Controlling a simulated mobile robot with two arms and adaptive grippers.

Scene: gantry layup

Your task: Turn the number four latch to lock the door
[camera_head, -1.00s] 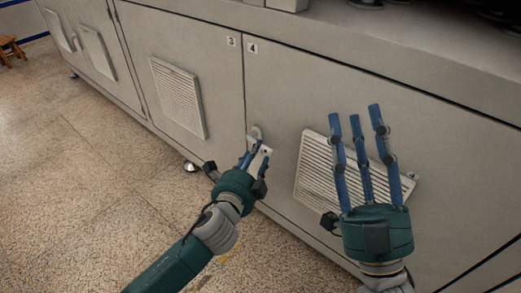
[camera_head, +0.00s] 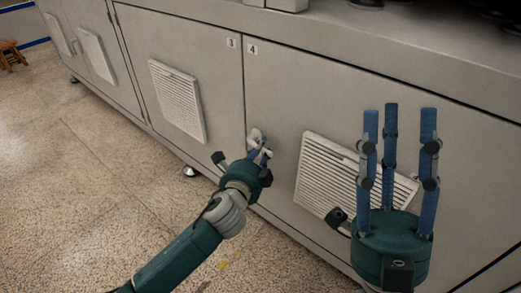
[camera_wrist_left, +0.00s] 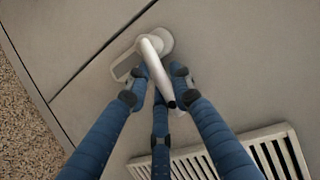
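Door number four (camera_head: 300,90) is flush in the cabinet front, with no visible gap at its left seam. Its pale grey latch (camera_head: 255,136) sits near that seam, below the label 4. In the left wrist view, the latch handle (camera_wrist_left: 155,62) extends from a round pivot, with a flat loop plate beside it. My left gripper (camera_head: 264,151) is at the latch; its blue fingers (camera_wrist_left: 160,72) are closed around the handle, partly hiding it. My right gripper (camera_head: 400,108) is open and empty, fingers extended, in front of the door's vent.
A louvred vent (camera_head: 318,165) is on door four, close to both grippers. Door number three (camera_head: 215,70), with its own vent (camera_head: 178,100), is to the left. Speckled floor (camera_head: 80,200) is free at left; a wooden stool (camera_head: 12,52) stands far off.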

